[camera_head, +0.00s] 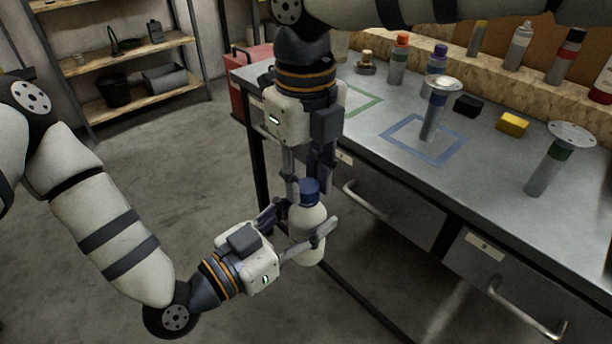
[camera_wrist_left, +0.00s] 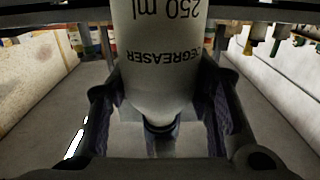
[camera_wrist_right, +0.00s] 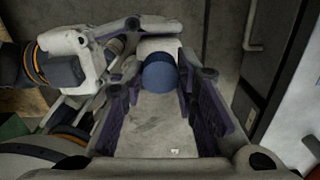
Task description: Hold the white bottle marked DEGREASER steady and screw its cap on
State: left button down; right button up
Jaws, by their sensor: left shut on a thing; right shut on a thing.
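The white DEGREASER bottle (camera_head: 307,226) is upright in the air in front of the workbench. Its printed label shows upside down in the left wrist view (camera_wrist_left: 165,50). My left gripper (camera_head: 300,228) comes from the left and is shut around the bottle's body. The blue cap (camera_head: 309,188) sits at the top of the bottle, in line with it; I cannot tell how far it is threaded. My right gripper (camera_head: 308,186) points down from above and is shut on the cap. In the right wrist view the cap (camera_wrist_right: 160,73) lies between the fingertips, with the bottle's white shoulder beyond.
The grey workbench (camera_head: 485,185) with drawers stands close on the right. It carries a blue square outline (camera_head: 455,154), a green outline, round-topped metal stands (camera_head: 545,170), a yellow block (camera_head: 512,123) and several bottles at the back. A shelf (camera_head: 130,50) stands far left. Open floor lies between.

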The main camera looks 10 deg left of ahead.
jog(key=m, duration=0.7)
jog(key=shift+d+m, duration=0.1)
jog(key=shift+m, duration=0.2)
jog(key=m, duration=0.7)
jog(key=shift+m, duration=0.4)
jog(key=m, duration=0.3)
jog(key=shift+d+m, duration=0.1)
jog(key=shift+m, duration=0.2)
jog(key=m, duration=0.3)
jog(key=shift+m, duration=0.4)
jog(key=m, duration=0.5)
jog(key=shift+s, duration=0.1)
jog(key=o, duration=0.8)
